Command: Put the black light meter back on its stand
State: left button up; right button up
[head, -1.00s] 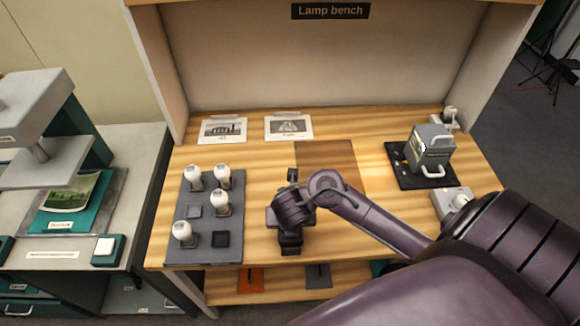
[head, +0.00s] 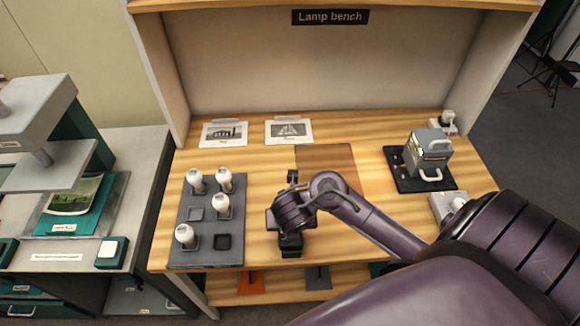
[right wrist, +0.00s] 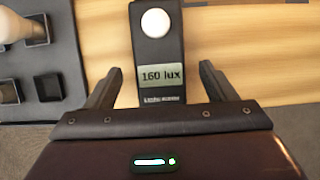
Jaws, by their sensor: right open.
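The black light meter (right wrist: 158,62) shows in the right wrist view, with a white dome and a display reading 160 lux. My right gripper (right wrist: 160,78) is open, with a finger on each side of the meter's lower part and a visible gap on both sides. In the head view my right gripper (head: 290,238) is low over the front edge of the bench, right of the lamp tray, and its wrist hides most of the meter. A small dark upright thing (head: 292,176) stands just behind it; I cannot tell whether it is the stand. My left gripper is out of view.
A grey tray (head: 182,256) with several white bulbs and empty square sockets lies close on the left. A brown mat (head: 330,157) lies behind my arm. A grey handled box (head: 428,148) stands on a black base at right. Two picture cards lie at the back.

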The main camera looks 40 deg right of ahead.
jog(key=p+v, duration=0.5)
jog(key=v, duration=0.4)
jog(key=shift+r, duration=0.3)
jog(key=shift+s+a, duration=0.1)
jog(key=shift+s, duration=0.05)
